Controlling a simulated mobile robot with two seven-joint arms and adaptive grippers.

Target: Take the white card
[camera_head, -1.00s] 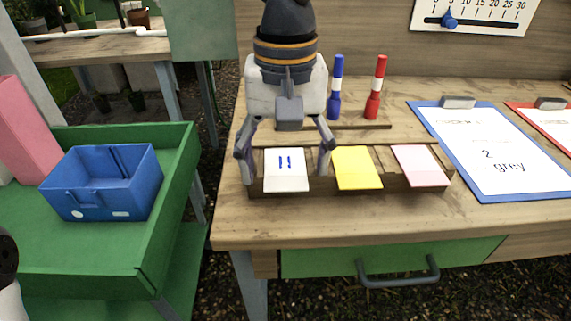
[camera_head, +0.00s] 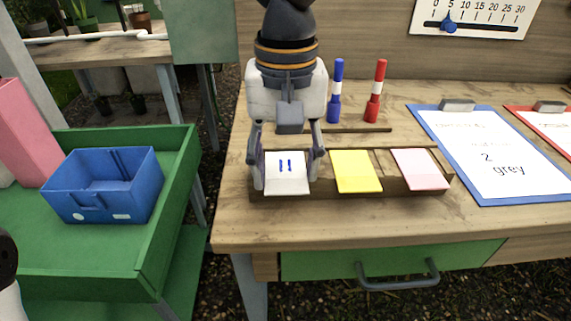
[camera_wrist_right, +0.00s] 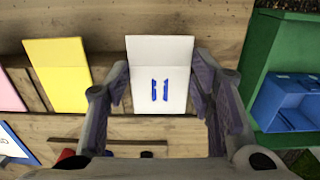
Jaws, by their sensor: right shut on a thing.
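The white card (camera_head: 287,181), with two short blue marks on it, leans in the wooden card rack (camera_head: 350,191) at its left end. My right gripper (camera_head: 286,165) comes down from above with one finger at each side edge of the card. The right wrist view shows the fingers (camera_wrist_right: 159,80) closed on the edges of the white card (camera_wrist_right: 160,55), whose far end rests at the rack. My left gripper is not in view.
A yellow card (camera_head: 356,170) and a pink card (camera_head: 421,168) stand right of the white one. Blue and red markers (camera_head: 375,92) stand behind. A blue clipboard (camera_head: 440,135) lies right. A green cart (camera_head: 110,255) with a blue bin (camera_head: 105,190) stands left.

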